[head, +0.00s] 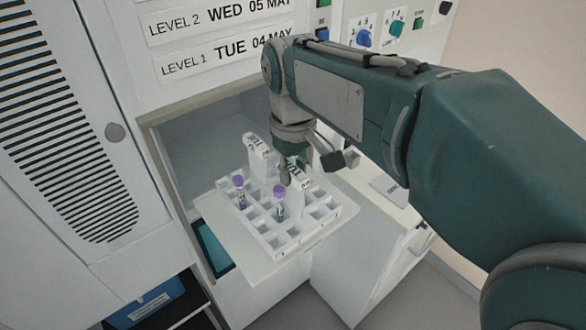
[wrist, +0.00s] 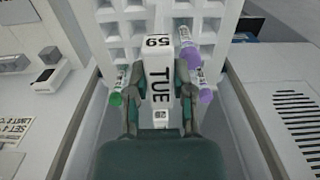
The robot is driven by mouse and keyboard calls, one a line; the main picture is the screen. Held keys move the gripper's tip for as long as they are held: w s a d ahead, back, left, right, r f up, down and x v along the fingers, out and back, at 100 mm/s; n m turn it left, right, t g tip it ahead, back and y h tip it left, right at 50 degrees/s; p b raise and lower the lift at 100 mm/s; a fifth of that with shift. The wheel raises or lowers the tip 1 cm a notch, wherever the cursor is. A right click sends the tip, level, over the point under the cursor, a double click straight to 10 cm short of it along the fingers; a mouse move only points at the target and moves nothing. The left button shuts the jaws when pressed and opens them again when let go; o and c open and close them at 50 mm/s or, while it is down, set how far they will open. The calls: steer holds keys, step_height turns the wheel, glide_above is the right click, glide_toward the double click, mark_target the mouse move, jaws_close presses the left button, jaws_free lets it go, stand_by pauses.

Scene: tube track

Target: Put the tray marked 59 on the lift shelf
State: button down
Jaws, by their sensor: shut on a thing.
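The white tray marked 59 (head: 285,238) is a rack of square cells. It stands level at the lift shelf (head: 238,262), a pale board jutting from the cabinet opening; whether it touches the board I cannot tell. Its white handle (wrist: 157,75) reads 59 and TUE in the wrist view. My gripper (wrist: 159,95) is shut on this handle, a finger on each side. In the head view my gripper (head: 290,177) partly hides the handle. Purple-capped tubes (head: 279,200) stand in the tray; a green cap (wrist: 116,99) also shows in the wrist view.
The cabinet opening (head: 205,140) surrounds the shelf at the back and left. A panel with knobs (head: 363,38) is above right. A white cabinet (head: 350,265) stands to the right. A slotted door (head: 65,120) is at left, and a blue bin (head: 150,305) sits below it.

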steer(key=shift+a, duration=0.15)
steer(key=shift+a+f, duration=0.15)
steer(key=shift+a, duration=0.1)
steer(key=shift+d+f, duration=0.25)
steer(key=shift+d, duration=0.3)
steer(key=shift+a+f, duration=0.15)
steer(key=shift+f, duration=0.2)
steer(key=shift+c, duration=2)
jaws_free()
